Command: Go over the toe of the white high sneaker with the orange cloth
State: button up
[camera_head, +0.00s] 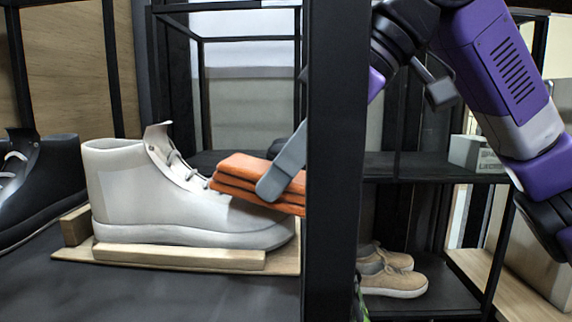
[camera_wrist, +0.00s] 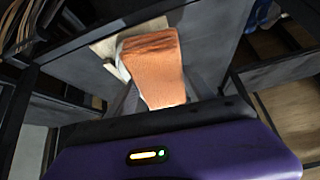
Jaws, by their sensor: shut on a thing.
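The white high sneaker (camera_head: 130,190) stands upright in a wooden holder (camera_head: 180,257) on a dark shelf, its toe pointing right in the head view. My gripper (camera_head: 282,170) is shut on the folded orange cloth (camera_head: 240,178), partly hidden behind a black post. The cloth's left end lies over the front of the sneaker, above the toe. It looks close to or touching the upper; I cannot tell which. In the wrist view the orange cloth (camera_wrist: 152,68) fills the space between the fingers and hides most of the sneaker.
A black vertical post (camera_head: 334,160) stands in front of my gripper in the head view. A black high shoe (camera_head: 45,185) stands left of the white one. Beige low shoes (camera_head: 390,272) sit on a lower shelf at right. Shelf bars surround the arm.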

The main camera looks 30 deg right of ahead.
jog(key=shift+w+a+f+b, duration=0.1)
jog(key=shift+f+b, duration=0.2)
jog(key=shift+f, duration=0.2)
jog(key=shift+w+a+f+b, duration=0.1)
jog(key=shift+f+b, duration=0.15)
jog(key=shift+f, duration=0.2)
jog(key=shift+w+d+r+p, duration=0.15)
jog(key=shift+w+d+p, duration=0.35)
jog(key=shift+w+p, duration=0.15)
jog(key=shift+w+d, duration=0.7)
jog(key=shift+w, duration=0.3)
jog(key=shift+w+d, duration=0.6)
jog(key=shift+w, duration=0.25)
jog(key=shift+w+d, duration=0.55)
jog(key=shift+w, duration=0.3)
jog(key=shift+s+a, duration=0.15)
jog(key=shift+s, duration=0.05)
jog(key=shift+s+a, duration=0.75)
jog(key=shift+s, duration=0.35)
jog(key=shift+s+a, duration=0.7)
jog(key=shift+s, duration=0.35)
jog(key=shift+s+a, duration=0.75)
jog(key=shift+s, duration=0.35)
